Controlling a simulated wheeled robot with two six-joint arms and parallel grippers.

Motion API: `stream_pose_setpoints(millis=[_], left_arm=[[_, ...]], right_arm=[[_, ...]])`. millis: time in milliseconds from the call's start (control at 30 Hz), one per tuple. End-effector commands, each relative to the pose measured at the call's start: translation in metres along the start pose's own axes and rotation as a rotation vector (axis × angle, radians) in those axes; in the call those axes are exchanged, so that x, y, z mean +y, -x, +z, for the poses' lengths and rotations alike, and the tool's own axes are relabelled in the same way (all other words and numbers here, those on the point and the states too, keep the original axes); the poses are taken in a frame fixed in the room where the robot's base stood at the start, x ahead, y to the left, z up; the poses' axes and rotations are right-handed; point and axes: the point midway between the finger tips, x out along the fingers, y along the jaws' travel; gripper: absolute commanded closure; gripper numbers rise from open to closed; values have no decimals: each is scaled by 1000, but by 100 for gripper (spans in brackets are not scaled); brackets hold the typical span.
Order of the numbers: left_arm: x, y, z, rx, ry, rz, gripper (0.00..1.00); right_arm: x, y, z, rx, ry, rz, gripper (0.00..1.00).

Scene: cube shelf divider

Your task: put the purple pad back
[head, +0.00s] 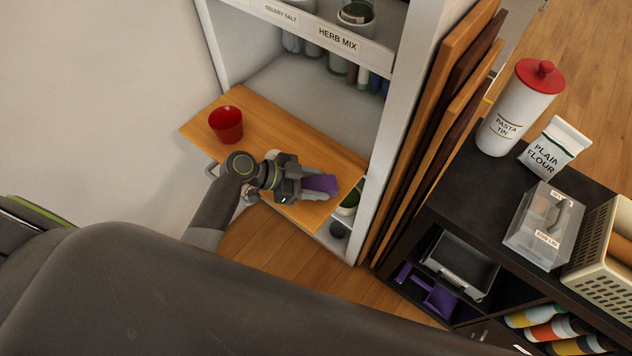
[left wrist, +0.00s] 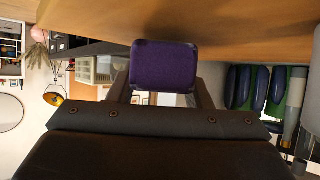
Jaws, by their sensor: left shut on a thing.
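My left gripper (head: 305,183) is shut on the purple pad (head: 321,184), which sticks out beyond the fingertips. In the head view they are over the right part of an orange wooden board (head: 285,148) that juts from the white shelf unit. In the left wrist view the pad (left wrist: 163,66) shows as a dark purple rounded rectangle between the fingers, close to a wooden surface. I cannot tell whether it touches the board. My right gripper is not in view.
A red cup (head: 226,124) stands on the board's left part. The white shelf unit's side wall (head: 392,130) and upright brown boards (head: 440,110) stand right of the gripper. A dark cabinet holds a grey tray (head: 460,264) and other purple items (head: 438,298).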

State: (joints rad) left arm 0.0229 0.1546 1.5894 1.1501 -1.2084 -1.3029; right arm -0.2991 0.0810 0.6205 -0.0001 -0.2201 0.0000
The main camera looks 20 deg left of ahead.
Motion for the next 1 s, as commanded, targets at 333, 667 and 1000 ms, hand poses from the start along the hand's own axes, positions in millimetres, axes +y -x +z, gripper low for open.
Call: stream_pose_setpoints(millis=[333, 667, 1000], left_arm=[[0, -3, 5, 0, 0, 0, 88], [0, -4, 7, 0, 0, 0, 48], [0, -4, 7, 0, 0, 0, 48]], right_arm=[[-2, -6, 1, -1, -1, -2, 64], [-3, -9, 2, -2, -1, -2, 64], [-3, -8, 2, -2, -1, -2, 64]])
